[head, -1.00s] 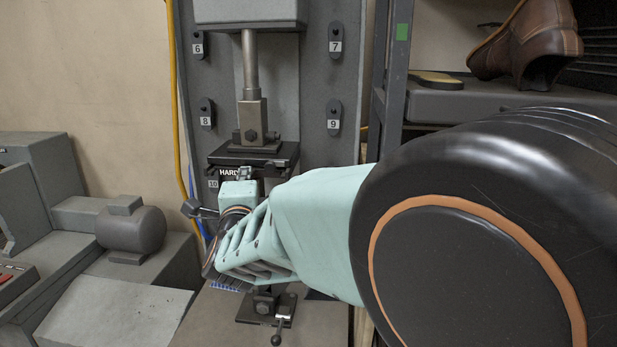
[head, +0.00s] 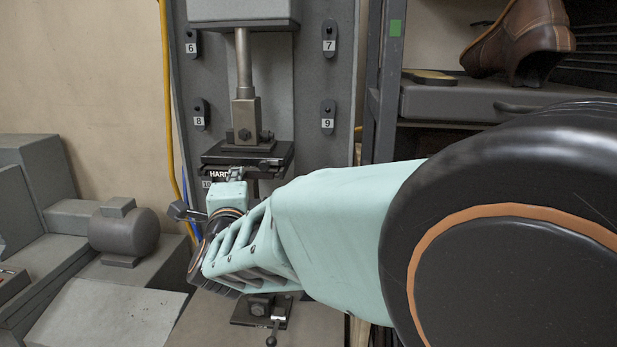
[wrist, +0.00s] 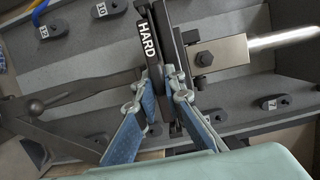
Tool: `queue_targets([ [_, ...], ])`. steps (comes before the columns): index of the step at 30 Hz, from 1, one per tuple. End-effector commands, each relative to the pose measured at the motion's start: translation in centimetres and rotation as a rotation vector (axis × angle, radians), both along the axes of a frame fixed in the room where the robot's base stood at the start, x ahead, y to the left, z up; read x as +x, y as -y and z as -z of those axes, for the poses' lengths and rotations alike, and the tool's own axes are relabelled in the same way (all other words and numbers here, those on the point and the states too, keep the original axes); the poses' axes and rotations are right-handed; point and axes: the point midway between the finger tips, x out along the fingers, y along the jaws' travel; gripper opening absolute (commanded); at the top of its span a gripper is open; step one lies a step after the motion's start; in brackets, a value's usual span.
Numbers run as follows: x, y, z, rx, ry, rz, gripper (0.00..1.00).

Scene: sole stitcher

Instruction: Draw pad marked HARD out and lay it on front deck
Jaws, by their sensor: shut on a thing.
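The black pad marked HARD (head: 219,174) shows at the front of the press head, just under a dark plate (head: 247,153). In the wrist view, the pad marked HARD (wrist: 149,45) stands on edge between the two blue fingers. My gripper (wrist: 160,92) is shut on it. In the head view my gripper (head: 236,176) is mostly hidden behind my own wrist. I cannot tell how far the pad is out of its holder. A brown flat deck (head: 200,325) lies low at the front, partly covered by my arm.
A ram shaft (head: 243,65) comes down above the plate. A small clamp with a lever (head: 262,310) stands on the deck. Numbered hooks line the grey back panel (head: 310,60). A shelf (head: 450,103) with a brown boot (head: 515,45) is at right, a motor (head: 123,230) at left.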

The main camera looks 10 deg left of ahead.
Motion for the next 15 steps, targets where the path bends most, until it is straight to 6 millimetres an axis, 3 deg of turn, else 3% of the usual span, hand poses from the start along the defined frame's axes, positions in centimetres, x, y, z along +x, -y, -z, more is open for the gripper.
queue_targets([
  [15, -3.5, 0.3, -0.2, 0.002, 0.006, -0.001, 0.0],
])
